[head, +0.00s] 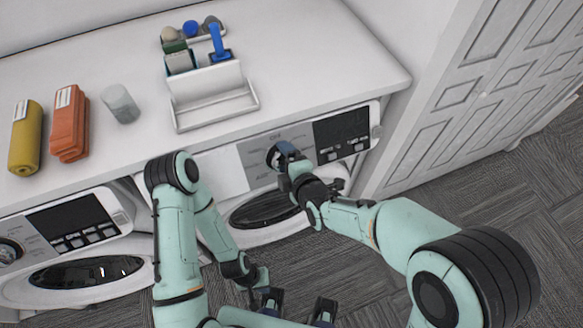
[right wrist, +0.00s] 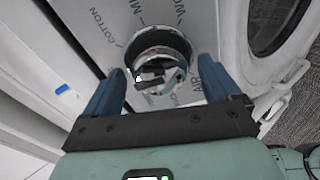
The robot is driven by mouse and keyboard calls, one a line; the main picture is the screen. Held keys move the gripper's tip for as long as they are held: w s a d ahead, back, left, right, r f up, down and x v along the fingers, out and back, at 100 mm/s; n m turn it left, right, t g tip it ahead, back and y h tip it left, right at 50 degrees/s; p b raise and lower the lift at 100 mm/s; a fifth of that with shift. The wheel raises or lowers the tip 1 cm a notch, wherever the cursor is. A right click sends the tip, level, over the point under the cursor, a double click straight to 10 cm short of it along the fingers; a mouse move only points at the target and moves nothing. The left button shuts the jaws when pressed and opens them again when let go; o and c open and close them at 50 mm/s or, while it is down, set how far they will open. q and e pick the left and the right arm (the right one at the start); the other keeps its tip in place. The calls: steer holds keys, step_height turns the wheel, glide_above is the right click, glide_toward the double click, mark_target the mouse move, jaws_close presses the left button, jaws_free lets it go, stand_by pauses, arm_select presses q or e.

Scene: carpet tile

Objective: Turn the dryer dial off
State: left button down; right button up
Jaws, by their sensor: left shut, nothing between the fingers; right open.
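The dryer (head: 225,172) is the white front-loading machine in the middle of the head view, under the counter. Its round dial (head: 272,158) sits on the grey panel left of the dark display, partly covered by my right gripper (head: 286,152). In the right wrist view the shiny dial (right wrist: 160,75) has printed labels around it, and my open right gripper (right wrist: 160,90) has one blue finger on each side of it. Gaps show between fingers and dial. My left gripper (head: 267,298) is low, over the floor, shut and empty, away from the dryer.
A second machine (head: 70,225) stands at the left with its own dial. The white counter (head: 320,70) holds a yellow roll (head: 26,138), an orange roll (head: 70,125), a grey cup (head: 121,103) and a white caddy (head: 212,95). A panelled door (head: 480,95) is at right.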

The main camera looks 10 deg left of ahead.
steer(key=v, duration=1.3)
arm_select(q)
steer(key=shift+r, duration=0.1)
arm_select(e)
steer(key=shift+s, duration=0.1)
steer(key=d+f+m+g+h, duration=0.2)
steer(key=d+f+m, duration=0.2)
steer(key=f, duration=0.4)
steer(key=d+f+m+g+h+p, duration=0.1)
steer(key=d+f+m+h, duration=0.1)
steer(key=d+f+m, duration=0.45)
steer(key=d+f+m+g+h, duration=0.1)
steer(key=f+m+g, duration=0.15)
steer(key=f, duration=0.65)
arm_select(q)
steer(key=shift+w+r+p, duration=0.4)
steer(key=shift+w+r, duration=0.1)
steer(key=shift+r, duration=0.4)
arm_select(e)
steer(key=s+d+f+m+g, duration=0.4)
steer(key=s+f+m+g, duration=0.1)
steer(key=s+f+m, duration=0.9)
steer(key=shift+s+f+y, duration=0.4)
steer(key=shift+s+f, duration=0.05)
steer(key=shift+s, duration=0.5)
